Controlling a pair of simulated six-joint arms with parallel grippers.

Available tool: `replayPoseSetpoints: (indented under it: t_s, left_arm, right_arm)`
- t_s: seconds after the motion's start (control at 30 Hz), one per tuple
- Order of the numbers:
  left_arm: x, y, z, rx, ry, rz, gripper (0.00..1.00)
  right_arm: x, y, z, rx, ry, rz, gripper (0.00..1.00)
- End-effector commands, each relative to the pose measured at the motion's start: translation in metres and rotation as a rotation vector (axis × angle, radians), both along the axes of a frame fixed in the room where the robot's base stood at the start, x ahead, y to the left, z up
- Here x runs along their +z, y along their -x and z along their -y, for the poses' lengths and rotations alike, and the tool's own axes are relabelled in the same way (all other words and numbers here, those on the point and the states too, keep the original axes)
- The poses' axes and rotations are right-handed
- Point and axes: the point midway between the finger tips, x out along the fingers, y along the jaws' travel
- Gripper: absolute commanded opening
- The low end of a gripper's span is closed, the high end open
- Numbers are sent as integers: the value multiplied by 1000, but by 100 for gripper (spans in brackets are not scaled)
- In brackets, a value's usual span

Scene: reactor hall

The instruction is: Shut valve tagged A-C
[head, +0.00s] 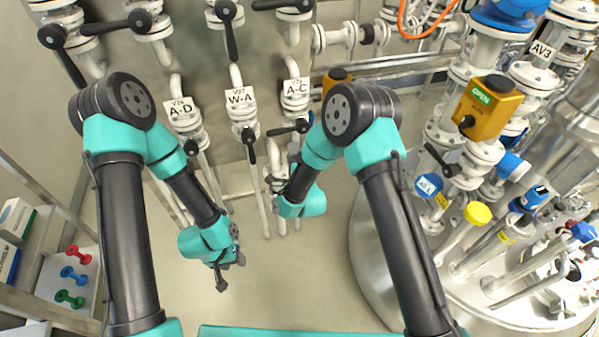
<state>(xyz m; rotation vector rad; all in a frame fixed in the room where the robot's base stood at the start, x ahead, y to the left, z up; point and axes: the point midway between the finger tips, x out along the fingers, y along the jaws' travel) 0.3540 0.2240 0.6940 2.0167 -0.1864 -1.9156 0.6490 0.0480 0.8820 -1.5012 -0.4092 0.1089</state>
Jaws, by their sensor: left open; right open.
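The white tag A-C (296,87) hangs on a vertical pipe at the back wall, right of the tags W-A (240,95) and A-D (180,107). Just below the A-C tag, a black lever (288,129) lies nearly level across the pipe. It appears to belong to that valve. My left gripper (228,268) is open and empty, low and left of the A-C pipe, in front of the floor. My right arm's teal wrist is below and slightly right of the A-C lever.
Upper black levers (231,38) hang above the tags. A large steel vessel (375,255) with crowded piping and a yellow OPEN box (483,107) stands on the right. The middle floor is clear.

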Motion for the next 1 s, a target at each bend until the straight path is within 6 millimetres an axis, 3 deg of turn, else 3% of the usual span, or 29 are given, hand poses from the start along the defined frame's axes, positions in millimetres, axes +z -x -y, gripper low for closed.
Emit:
replayPoseSetpoints:
  t_s: [0.2,0.4,1.0]
  left_arm:
    - [0,0,0,0,0,0,49]
    - [0,0,0,0,0,0,49]
    - [0,0,0,0,0,0,49]
  right_arm:
    - [-9,39,13,2,1,-3,49]
    - [-13,63,21,1,1,-1,49]
    - [-14,68,24,0,1,-1,49]
